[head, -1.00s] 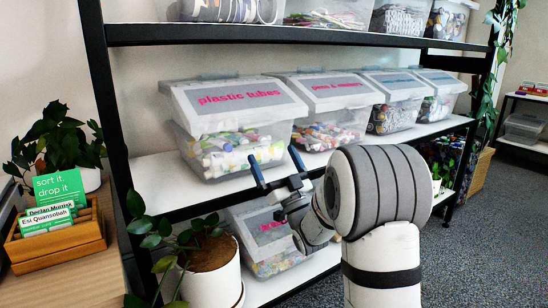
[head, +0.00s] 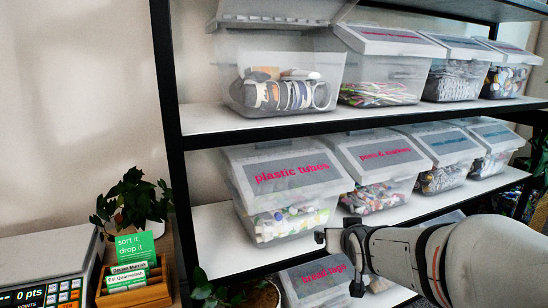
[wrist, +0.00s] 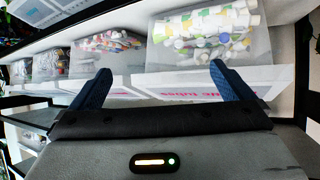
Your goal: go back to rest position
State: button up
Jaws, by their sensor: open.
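My gripper (head: 338,262) is in front of the shelf at the lower right of the head view, seen partly from behind, between the plastic tubes bin (head: 285,190) and a lower bin (head: 318,280). In the wrist view the two blue fingers of my gripper (wrist: 160,70) stand wide apart with nothing between them. Beyond them, upside down in the picture, is the plastic tubes bin (wrist: 210,40). My arm reaches in from the lower right of the head view and hides part of the lower shelf.
An upper-shelf bin (head: 280,75) has its lid raised. The black shelf post (head: 172,130) stands left of the bins. A card box (head: 135,290), a plant (head: 135,200) and a scale (head: 45,270) stand at the left. Another plant (head: 235,292) is low beside the shelf.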

jog(key=s+r+g+p, duration=0.1)
jog(key=s+g+p, duration=0.2)
jog(key=s, duration=0.4)
jog(key=s+a+r+g+p, duration=0.1)
jog(key=s+r+g+p, duration=0.1)
jog(key=s, duration=0.6)
jog(key=s+r+g+p, duration=0.2)
jog(key=s+g+p, duration=0.2)
jog(key=s, duration=0.4)
jog(key=shift+a+r+p, duration=0.15)
jog(key=shift+r+p, duration=0.1)
jog(key=shift+p, duration=0.3)
